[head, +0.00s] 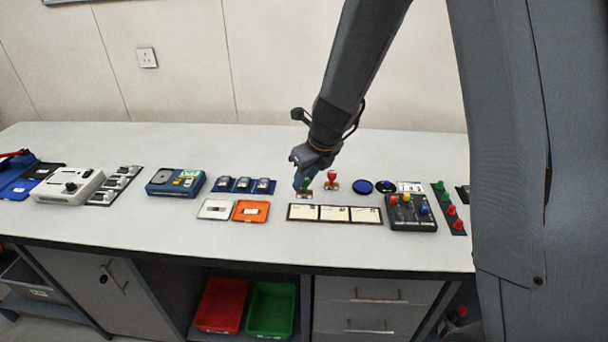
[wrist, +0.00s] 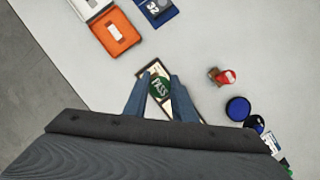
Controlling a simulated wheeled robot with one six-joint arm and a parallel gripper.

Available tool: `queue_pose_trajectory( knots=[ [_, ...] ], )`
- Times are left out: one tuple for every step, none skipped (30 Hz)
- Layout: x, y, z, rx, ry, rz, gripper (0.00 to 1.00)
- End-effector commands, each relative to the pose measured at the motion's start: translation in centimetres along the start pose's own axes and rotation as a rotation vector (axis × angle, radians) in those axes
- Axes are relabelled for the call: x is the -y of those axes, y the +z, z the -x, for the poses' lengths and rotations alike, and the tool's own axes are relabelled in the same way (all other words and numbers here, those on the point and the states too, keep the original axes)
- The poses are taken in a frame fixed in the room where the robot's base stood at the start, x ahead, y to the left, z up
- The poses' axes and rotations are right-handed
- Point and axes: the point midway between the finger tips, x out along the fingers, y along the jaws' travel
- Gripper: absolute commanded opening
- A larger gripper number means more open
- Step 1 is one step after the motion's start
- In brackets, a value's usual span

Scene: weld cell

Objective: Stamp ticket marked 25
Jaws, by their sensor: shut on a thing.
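My gripper (head: 304,184) is shut on a green stamp, whose round top reading PASS (wrist: 159,86) shows between the fingers in the wrist view. In the wrist view part of the holder shows under my fingers. A red stamp (head: 332,177) stands to the right of my gripper, and a round blue pad (head: 362,187) lies farther right.
A white case (head: 215,209) and an orange case (head: 251,211) lie left of the holder. A blue rack (head: 244,186) is behind them. A dark box with coloured knobs (head: 410,213) sits right. Bare table (head: 290,245) runs along the front.

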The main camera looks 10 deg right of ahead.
Motion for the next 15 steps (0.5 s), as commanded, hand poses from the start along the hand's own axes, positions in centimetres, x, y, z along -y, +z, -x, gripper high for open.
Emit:
queue_pose_trajectory(
  knots=[
    [-0.1, -0.1, -0.3, 0.0, 0.001, 0.002, 0.1],
    [-0.1, -0.1, -0.5, 0.0, 0.001, 0.002, 0.1],
    [-0.1, -0.2, -0.7, 0.0, 0.001, 0.003, 0.1],
    [-0.1, -0.2, -0.9, 0.0, 0.001, 0.003, 0.1],
    [-0.1, -0.3, -1.1, 0.0, 0.001, 0.003, 0.1],
    [-0.1, -0.5, -1.4, 0.0, 0.001, 0.003, 0.1],
    [-0.1, -0.6, -1.6, -0.001, 0.001, 0.003, 0.1],
    [-0.1, -0.7, -1.8, -0.001, 0.001, 0.003, 0.1],
    [-0.1, -0.8, -2.1, -0.001, 0.001, 0.003, 0.1],
    [0.0, -0.9, -2.4, -0.001, 0.001, 0.003, 0.1],
    [0.0, -1.0, -2.6, 0.0, 0.001, 0.002, 0.1],
    [0.0, -1.1, -2.9, 0.0, 0.0, 0.002, 0.1],
    [0.0, -1.2, -3.1, 0.0, 0.0, 0.002, 0.1],
    [0.0, -1.3, -3.3, 0.0, 0.0, 0.002, 0.1],
    [0.1, -1.4, -3.6, 0.0, 0.0, 0.001, 0.1]
  ],
)
